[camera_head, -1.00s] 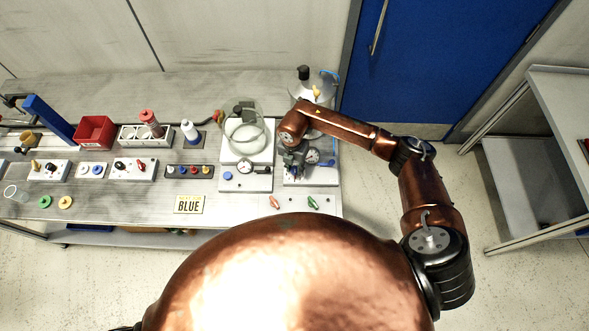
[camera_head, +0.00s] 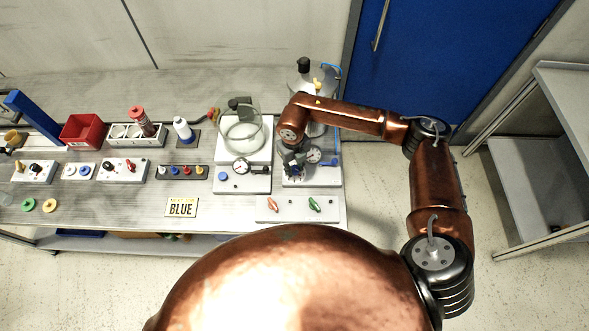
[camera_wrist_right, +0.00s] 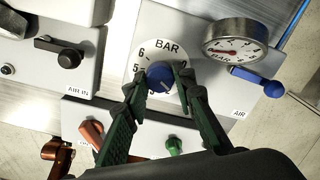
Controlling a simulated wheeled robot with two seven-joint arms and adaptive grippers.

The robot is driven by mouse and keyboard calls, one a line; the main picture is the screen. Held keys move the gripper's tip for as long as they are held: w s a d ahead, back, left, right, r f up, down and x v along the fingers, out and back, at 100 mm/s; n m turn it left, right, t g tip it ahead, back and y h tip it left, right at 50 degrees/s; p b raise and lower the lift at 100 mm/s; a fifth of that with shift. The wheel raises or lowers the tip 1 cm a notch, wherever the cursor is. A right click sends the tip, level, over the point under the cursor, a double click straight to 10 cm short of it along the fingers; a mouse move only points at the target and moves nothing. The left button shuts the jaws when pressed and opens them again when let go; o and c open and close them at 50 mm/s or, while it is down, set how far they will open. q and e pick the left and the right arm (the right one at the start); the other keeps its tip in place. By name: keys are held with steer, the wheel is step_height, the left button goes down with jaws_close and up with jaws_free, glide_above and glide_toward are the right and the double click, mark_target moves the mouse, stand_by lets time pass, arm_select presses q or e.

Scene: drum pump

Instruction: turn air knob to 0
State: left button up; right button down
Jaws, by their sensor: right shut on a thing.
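The air knob is a blue round knob (camera_wrist_right: 161,76) on a white BAR dial (camera_wrist_right: 166,52), of which the marks 5 and 6 show at the left in the right wrist view. My right gripper (camera_wrist_right: 159,80) is shut on the knob, one green-black finger on each side. The fingers hide the lower part of the dial. In the head view my right gripper (camera_head: 294,168) is over the air panel (camera_head: 325,177), and the knob is hidden under it. My left gripper is not in view.
A pressure gauge (camera_wrist_right: 235,38) and a blue lever (camera_wrist_right: 262,83) labelled AIR sit right of the dial. A black AIR IN lever (camera_wrist_right: 66,55) is on the left. Red (camera_head: 272,204) and green (camera_head: 314,205) levers lie in front. A glass vessel (camera_head: 240,131) stands left of the arm.

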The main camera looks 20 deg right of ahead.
mark_target(295, 170)
steer(key=n+b, duration=0.2)
steer(key=n, duration=0.1)
steer(key=shift+f+n+b, duration=0.15)
steer(key=shift+n+b, duration=0.2)
steer(key=shift+n, duration=0.05)
steer(key=n+b, duration=0.2)
steer(key=n, duration=0.1)
steer(key=shift+d+n+b, duration=0.1)
steer(key=shift+n+b, duration=0.2)
steer(key=n+b, duration=0.3)
steer(key=n, duration=0.1)
steer(key=shift+n, duration=0.3)
steer(key=c, duration=1.6)
jaws_free()
steer(key=shift+r, duration=0.35)
step_height(295, 170, up, 12)
steer(key=shift+s+f, duration=0.15)
steer(key=shift+f, duration=0.05)
